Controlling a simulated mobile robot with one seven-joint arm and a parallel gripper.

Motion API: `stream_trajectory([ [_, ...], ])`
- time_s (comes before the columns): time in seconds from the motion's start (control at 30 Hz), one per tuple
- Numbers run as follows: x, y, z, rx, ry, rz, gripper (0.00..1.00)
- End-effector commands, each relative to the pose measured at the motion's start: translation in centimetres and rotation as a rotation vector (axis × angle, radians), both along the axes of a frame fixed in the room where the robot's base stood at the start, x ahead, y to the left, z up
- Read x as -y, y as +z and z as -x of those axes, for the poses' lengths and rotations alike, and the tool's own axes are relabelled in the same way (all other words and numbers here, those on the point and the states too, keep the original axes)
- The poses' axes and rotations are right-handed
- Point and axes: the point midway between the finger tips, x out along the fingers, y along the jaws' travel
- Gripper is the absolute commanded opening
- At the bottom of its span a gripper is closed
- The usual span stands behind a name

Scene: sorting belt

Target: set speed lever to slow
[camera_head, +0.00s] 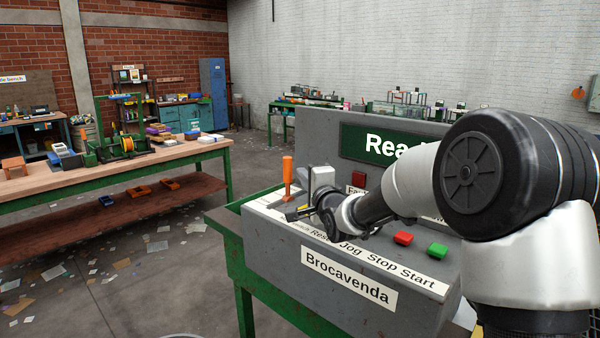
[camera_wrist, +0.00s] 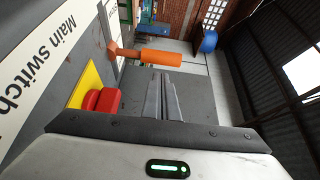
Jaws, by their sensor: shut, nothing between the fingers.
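A lever with an orange handle (camera_head: 288,170) stands upright at the left end of the grey control console (camera_head: 275,222). I cannot read a label that names it as the speed lever.
A red button (camera_wrist: 100,101) on a yellow plate is close beside my fingers, near a "Main switch" label (camera_wrist: 52,45). A red button (camera_head: 403,238) and a green button (camera_head: 438,250) sit further right.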

Motion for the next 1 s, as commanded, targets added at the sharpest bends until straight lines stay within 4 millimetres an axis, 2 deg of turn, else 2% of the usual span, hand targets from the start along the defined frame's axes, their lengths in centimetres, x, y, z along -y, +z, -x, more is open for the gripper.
stream_trajectory([
  [0.1,-0.8,-0.1,-1.9,0.000,0.001,-0.001,0.00],
  [0.3,-1.4,0.0,-3.7,-0.001,-0.001,0.001,0.00],
  [1.0,-1.6,-0.1,-3.9,0.041,-0.001,0.033,0.00],
])
